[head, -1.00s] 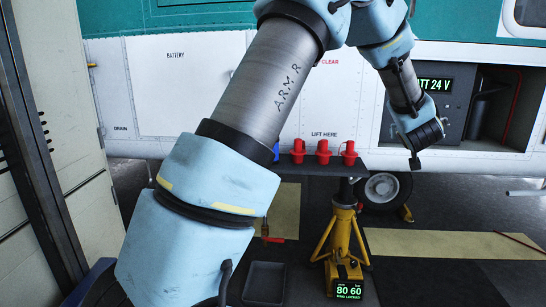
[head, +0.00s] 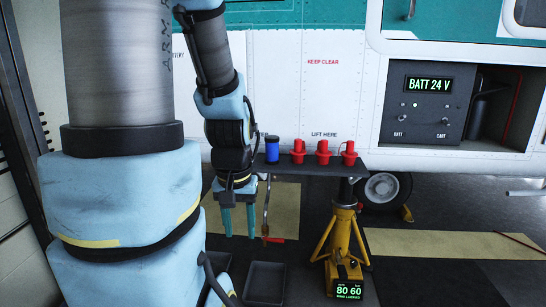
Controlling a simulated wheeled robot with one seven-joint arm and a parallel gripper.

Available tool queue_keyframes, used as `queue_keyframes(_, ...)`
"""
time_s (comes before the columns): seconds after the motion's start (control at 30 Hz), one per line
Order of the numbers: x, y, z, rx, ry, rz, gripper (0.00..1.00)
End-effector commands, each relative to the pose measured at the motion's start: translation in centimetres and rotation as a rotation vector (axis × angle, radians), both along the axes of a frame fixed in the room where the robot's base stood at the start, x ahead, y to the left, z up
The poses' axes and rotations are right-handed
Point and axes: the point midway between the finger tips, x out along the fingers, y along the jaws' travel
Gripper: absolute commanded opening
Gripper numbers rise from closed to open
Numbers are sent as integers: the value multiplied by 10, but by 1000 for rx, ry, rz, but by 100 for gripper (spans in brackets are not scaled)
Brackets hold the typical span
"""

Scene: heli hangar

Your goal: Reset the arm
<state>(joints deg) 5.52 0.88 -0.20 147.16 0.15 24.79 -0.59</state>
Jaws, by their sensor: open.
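My arm fills the left of the head view, marked with lettering on its grey link. Its far part hangs down, and my gripper (head: 239,222) points at the floor. The two teal fingers are apart with nothing between them. My gripper is left of and lower than the dark shelf with the red caps, in front of the helicopter's white side. Part of the helicopter's lower side is hidden behind my arm.
A dark shelf (head: 300,168) holds a blue canister (head: 272,149) and three red caps (head: 323,153). A yellow jack stand (head: 344,245) supports its right side. A dark tray (head: 265,283) lies on the floor. A battery panel (head: 427,100) reads "BATT 24 V".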

Motion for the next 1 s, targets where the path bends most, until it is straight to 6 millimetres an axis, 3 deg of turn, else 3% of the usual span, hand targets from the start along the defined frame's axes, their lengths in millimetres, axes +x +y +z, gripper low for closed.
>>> queue_keyframes(0.03,4,-3,21,-3,-9,-4,47)
queue_keyframes(0.27,5,-4,69,-4,-12,-7,47)
queue_keyframes(0.5,5,-4,135,-4,-13,-7,47)
queue_keyframes(0.6,5,-4,154,-4,-13,-7,47)
queue_keyframes(0.73,5,-4,167,-5,-13,-8,47)
queue_keyframes(1.0,6,-4,169,-5,-13,-9,47)
